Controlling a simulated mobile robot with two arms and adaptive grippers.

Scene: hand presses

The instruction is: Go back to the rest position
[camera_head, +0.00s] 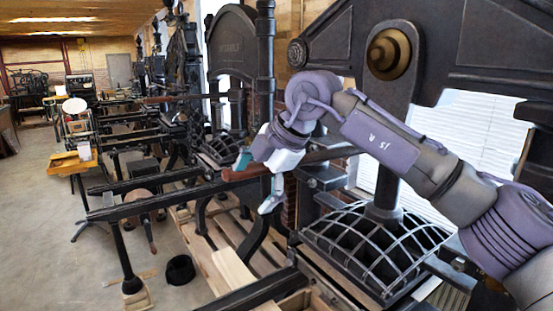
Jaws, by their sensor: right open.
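My right arm, grey and purple, comes in from the right edge and reaches across the front of the nearest black hand press (335,40). My right gripper (256,182) is at its end, near the middle of the view. It is open, with one fingertip up and to the left and the other pointing down. I see nothing between the fingers. A wooden bar (320,155) runs close behind it. My left gripper does not show.
The near press's ribbed platen (375,245) lies below my right arm. Black rails (150,205) stick out to the left. More presses stand in a row behind. A black bucket (180,269) is on the floor. The grey floor (50,240) at the left is mostly clear.

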